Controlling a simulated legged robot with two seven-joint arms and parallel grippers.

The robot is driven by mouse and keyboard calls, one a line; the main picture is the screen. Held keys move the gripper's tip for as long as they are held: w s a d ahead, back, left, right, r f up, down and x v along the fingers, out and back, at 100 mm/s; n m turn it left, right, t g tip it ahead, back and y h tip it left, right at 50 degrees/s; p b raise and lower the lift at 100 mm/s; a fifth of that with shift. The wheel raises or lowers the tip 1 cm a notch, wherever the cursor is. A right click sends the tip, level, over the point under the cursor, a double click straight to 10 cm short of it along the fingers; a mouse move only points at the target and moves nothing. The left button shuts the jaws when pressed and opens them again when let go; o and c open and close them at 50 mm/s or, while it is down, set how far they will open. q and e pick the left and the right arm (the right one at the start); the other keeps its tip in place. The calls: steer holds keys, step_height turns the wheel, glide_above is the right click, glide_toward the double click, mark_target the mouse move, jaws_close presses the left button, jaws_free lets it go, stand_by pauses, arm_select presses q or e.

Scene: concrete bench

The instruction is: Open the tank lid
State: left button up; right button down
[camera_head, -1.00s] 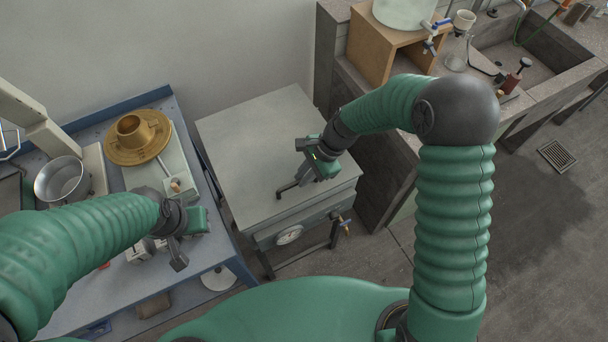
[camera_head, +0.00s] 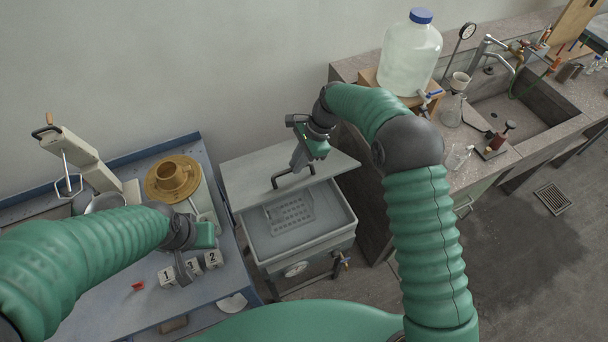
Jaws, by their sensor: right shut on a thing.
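The tank (camera_head: 338,228) is a grey box on legs with a round gauge on its front. Its flat grey lid (camera_head: 248,176) is away from the front of the tank, leaving the front part of the opening uncovered. I cannot tell whether the lid is tilted up or slid back. A perforated plate (camera_head: 291,212) shows inside. My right gripper (camera_head: 297,164) is shut on the lid's dark bar handle (camera_head: 281,184). My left gripper (camera_head: 188,270) hangs over the blue table, apart from the tank; its jaws are not clear.
The blue table (camera_head: 205,297) at left holds a brass flanged piece (camera_head: 172,178), numbered blocks (camera_head: 213,259) and a lever device (camera_head: 84,150). The stone sink bench (camera_head: 470,185) at right carries a large water jar (camera_head: 409,55). A wall stands close behind the tank.

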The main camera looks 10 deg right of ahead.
steer(key=shift+w+a+r, duration=0.25)
steer(key=shift+w+r, duration=0.15)
steer(key=shift+w, duration=0.25)
